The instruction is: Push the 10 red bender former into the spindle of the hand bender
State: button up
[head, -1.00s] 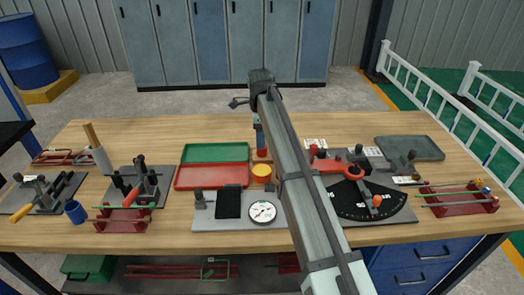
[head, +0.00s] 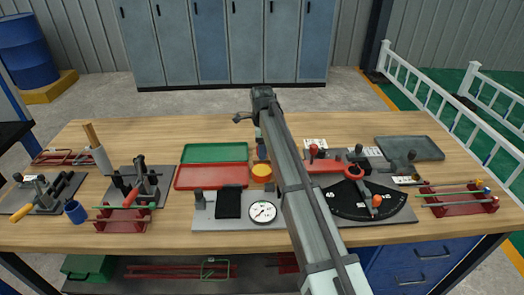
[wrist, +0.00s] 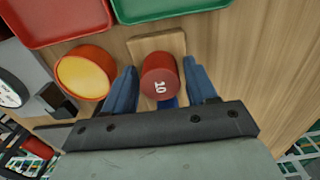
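The red former marked 10 (wrist: 160,75) stands on a small wooden block (wrist: 172,42) in the wrist view. My gripper (wrist: 162,85) is open, with one blue finger on each side of the former. Small gaps seem to show between the fingers and the former. In the head view my gripper (head: 262,153) is low over the bench behind my arm, and the former is hidden there. The bender (head: 365,201) with a black degree dial and red lever is on the right. My arm covers part of its left side, and I cannot make out its spindle.
A red tray (head: 211,177) and green tray (head: 215,152) lie left of my gripper. A yellow-topped round pot (head: 262,171) stands close by. A dial gauge (head: 263,212) sits in front. A grey tray (head: 409,148) lies back right. The bench behind my gripper is clear.

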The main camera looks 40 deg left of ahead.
grip_shut()
dwell(0.3)
notch_tip(320, 180, up, 9)
jog(key=shift+w+d+r, duration=0.1)
jog(key=shift+w+r, duration=0.1)
jog(key=shift+r, duration=0.05)
jog(key=w+d+r+m, duration=0.2)
jog(key=w+d, duration=0.6)
jog(key=w, duration=0.2)
jog(key=w+d+r+m, duration=0.1)
jog(key=w+d, duration=0.2)
jog(key=d, duration=0.6)
jog(key=w+d+r+m, duration=0.1)
jog(key=w+d, duration=0.2)
jog(key=d, duration=0.5)
jog(key=s+d+f+m, duration=0.1)
jog(key=s+d+m, duration=0.1)
jog(key=d, duration=0.3)
jog(key=shift+s+d, duration=0.15)
jog(key=shift+s, duration=0.7)
